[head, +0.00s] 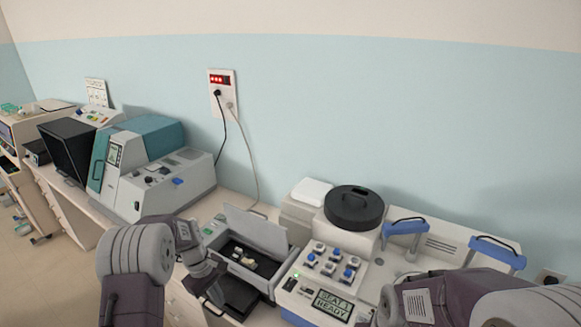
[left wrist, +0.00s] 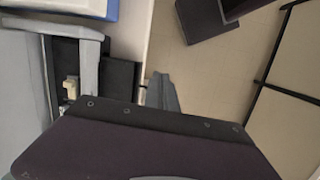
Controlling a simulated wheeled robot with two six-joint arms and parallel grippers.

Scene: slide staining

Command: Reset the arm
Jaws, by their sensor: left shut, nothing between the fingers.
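My left arm comes in from the lower left in the head view. Its gripper (head: 212,289) points down at the front left of a grey slide device, partly hidden by my own arm links. In the left wrist view the gripper fingers (left wrist: 163,92) are together and empty, past the table edge over the floor. The grey device (head: 275,285) has its lid (head: 256,230) up, with a small pale item (head: 243,257) in its dark interior. My right arm shows at the lower right of the head view, but its gripper is out of view.
A white machine (head: 405,262) with a black round lid (head: 354,205), blue-capped pieces (head: 328,268) and blue handles (head: 405,226) stands right of the device. A teal and grey machine (head: 150,150) stands left. Wall outlet (head: 222,90) cords hang behind. Open floor (left wrist: 225,70) lies beside the table.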

